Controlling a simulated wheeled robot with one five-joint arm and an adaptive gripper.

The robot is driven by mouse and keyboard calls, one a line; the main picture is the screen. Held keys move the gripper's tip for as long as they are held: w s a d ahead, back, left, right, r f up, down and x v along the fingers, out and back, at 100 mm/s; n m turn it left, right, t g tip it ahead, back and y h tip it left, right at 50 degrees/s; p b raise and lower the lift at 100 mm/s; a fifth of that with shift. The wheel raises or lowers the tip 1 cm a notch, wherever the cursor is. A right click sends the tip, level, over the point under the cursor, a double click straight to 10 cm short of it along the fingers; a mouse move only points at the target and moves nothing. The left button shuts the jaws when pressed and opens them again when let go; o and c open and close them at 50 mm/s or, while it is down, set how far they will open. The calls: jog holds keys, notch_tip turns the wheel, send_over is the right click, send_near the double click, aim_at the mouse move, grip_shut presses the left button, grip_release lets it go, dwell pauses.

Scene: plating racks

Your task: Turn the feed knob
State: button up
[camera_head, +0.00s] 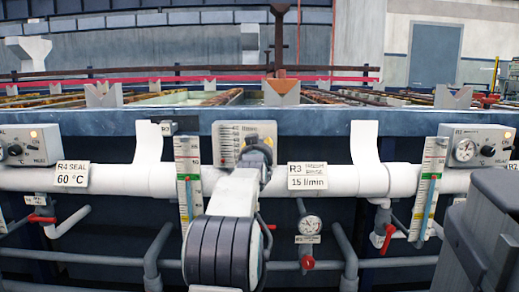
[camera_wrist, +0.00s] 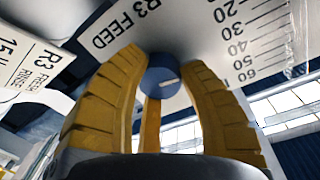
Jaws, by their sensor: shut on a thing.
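The feed knob (camera_wrist: 161,83) is a round blue knob with a short white line on its face. It sits on the white R3 FEED scale plate (camera_wrist: 195,28), whose printed numbers run from 20 to 60 in the wrist view. My gripper (camera_wrist: 164,68) has its yellow fingers shut on the knob from both sides. In the head view my gripper (camera_head: 258,152) is in front of the scale plate (camera_head: 230,143) and hides the knob. A label reading R3 and 15 l/min (camera_head: 308,176) is just right of the gripper.
A white pipe (camera_head: 360,180) runs across behind my arm. Level gauges stand at left (camera_head: 189,180) and right (camera_head: 430,187). A round gauge (camera_head: 310,224) and a red valve handle (camera_head: 307,262) are below. Grey control boxes (camera_head: 478,145) flank the panel.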

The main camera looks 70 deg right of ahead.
jog(key=shift+r+m+p, duration=0.1)
jog(key=shift+m+p, duration=0.7)
jog(key=shift+m, duration=1.8)
jog(key=shift+w, duration=0.1)
jog(key=o, duration=1.2)
jog(key=shift+y, duration=0.3)
jog(key=shift+a, duration=0.1)
jog(key=shift+v, duration=5.9)
jog(key=shift+w, duration=0.15)
